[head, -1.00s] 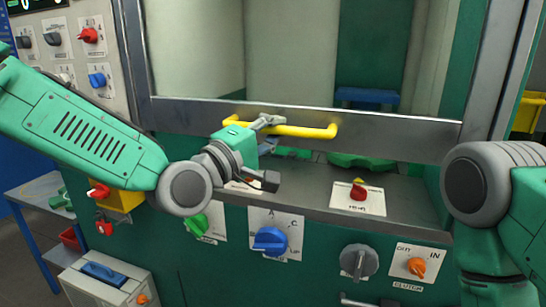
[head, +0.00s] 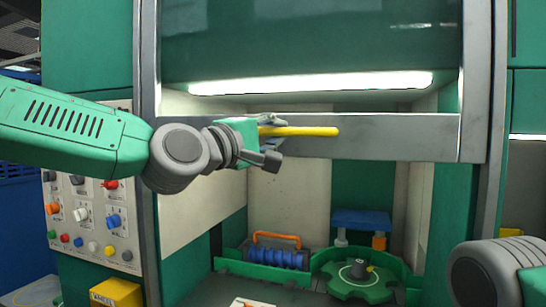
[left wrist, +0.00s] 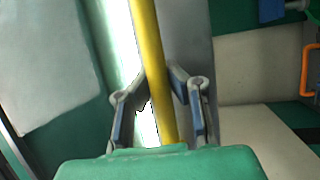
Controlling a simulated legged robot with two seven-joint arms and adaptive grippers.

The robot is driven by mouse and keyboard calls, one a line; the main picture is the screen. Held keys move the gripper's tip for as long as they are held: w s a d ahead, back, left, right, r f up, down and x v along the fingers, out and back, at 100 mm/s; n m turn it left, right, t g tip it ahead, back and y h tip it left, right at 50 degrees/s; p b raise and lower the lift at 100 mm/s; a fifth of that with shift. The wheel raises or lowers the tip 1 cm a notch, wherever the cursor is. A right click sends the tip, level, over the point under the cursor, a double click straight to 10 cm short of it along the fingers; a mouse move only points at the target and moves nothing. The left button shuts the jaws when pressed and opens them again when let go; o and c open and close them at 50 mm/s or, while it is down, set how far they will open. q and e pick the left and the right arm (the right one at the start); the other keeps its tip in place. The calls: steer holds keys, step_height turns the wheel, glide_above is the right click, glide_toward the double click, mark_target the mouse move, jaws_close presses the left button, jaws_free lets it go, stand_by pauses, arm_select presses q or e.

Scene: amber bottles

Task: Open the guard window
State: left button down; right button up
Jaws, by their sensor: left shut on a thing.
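The guard window is a large framed pane with a grey metal bottom rail (head: 400,136), raised in the head view with an open gap below it. Its yellow bar handle (head: 312,131) is fixed to the rail. My left gripper (head: 270,124) is at the handle's left end, its fingers around the bar. In the left wrist view the yellow handle (left wrist: 153,60) runs between the two fingers of my left gripper (left wrist: 157,95), which is shut on it. My right gripper is out of view; only part of my right arm shows at the lower right.
Inside the opening are a green toothed wheel (head: 358,278), a blue ribbed part with an orange handle (head: 276,250) and a blue stand (head: 361,221). A panel of knobs (head: 88,220) is at the left. A yellow box (head: 116,293) is at the lower left.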

arm_select(q)
steer(key=shift+s+d+r+p, duration=0.15)
steer(key=shift+r+p, duration=0.05)
steer(key=shift+r, duration=0.6)
steer(key=shift+s+d+r+p, duration=0.1)
steer(key=shift+d+r+p, duration=0.1)
steer(key=shift+r, duration=0.55)
